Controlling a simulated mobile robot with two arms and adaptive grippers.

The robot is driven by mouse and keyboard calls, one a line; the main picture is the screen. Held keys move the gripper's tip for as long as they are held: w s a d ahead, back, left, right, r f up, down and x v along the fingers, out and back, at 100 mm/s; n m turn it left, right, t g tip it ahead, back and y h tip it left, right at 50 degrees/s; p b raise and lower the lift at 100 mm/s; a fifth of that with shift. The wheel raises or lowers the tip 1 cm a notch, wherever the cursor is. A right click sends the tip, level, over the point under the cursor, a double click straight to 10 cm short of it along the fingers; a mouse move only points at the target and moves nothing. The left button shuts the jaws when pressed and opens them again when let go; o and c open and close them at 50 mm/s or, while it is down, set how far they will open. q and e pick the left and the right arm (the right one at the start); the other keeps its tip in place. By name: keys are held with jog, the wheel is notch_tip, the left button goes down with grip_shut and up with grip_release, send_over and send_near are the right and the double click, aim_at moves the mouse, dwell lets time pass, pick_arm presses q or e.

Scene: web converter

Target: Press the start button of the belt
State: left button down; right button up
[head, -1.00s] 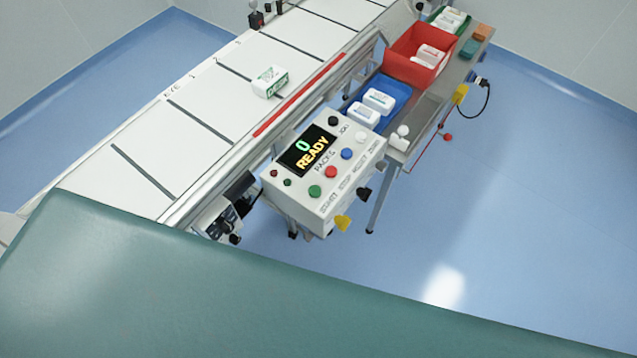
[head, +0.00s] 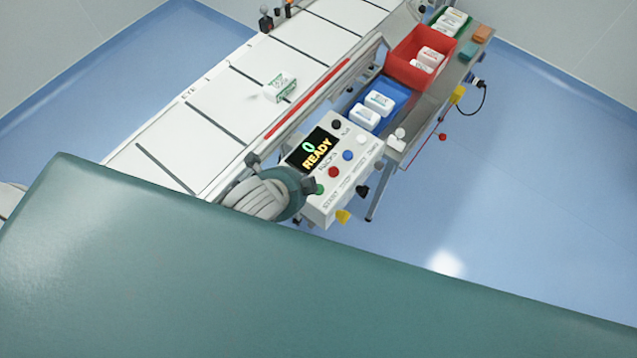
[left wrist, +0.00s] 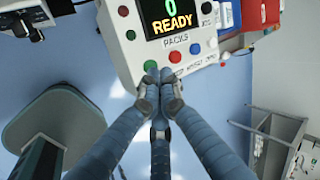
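The white control panel (head: 345,172) has a display reading "0 READY" (head: 314,150). The green button (head: 320,189) sits at its near left corner, above the word START. It also shows in the left wrist view (left wrist: 150,66). My left gripper (head: 308,185) is at the panel's left edge, close beside the green button. In the left wrist view its fingers (left wrist: 157,77) are drawn together, empty, with tips just below the green button and overlapping its lower edge. I cannot tell whether they touch it. My right gripper is not in view.
Red (head: 333,172), blue (head: 348,155) and white (head: 363,139) buttons line up beside the green one. A white belt (head: 215,105) carries a white-and-green box (head: 280,88). A blue tray (head: 392,89) and red bin (head: 399,65) stand behind the panel. Open floor lies right.

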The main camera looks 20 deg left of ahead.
pick_arm(q)
jog(key=w+m, duration=0.1)
jog(key=m, duration=0.2)
jog(key=w+d+m+t, duration=0.1)
jog(key=w+m, duration=0.1)
jog(key=m, duration=0.2)
jog(key=w+d+m, duration=0.1)
jog(key=m, duration=0.2)
jog(key=shift+w+d+r+m+t+h, duration=0.1)
jog(key=shift+w+r+m+t+h, duration=0.2)
jog(key=shift+w+r+t, duration=0.1)
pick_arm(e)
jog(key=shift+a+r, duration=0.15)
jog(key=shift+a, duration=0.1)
pick_arm(q)
jog(key=shift+s, duration=0.1)
jog(key=shift+f, duration=0.15)
notch_tip(320, 180, down, 7)
jog(key=b, duration=0.7)
jog(key=shift+b, duration=0.4)
jog(key=shift+f, duration=0.8)
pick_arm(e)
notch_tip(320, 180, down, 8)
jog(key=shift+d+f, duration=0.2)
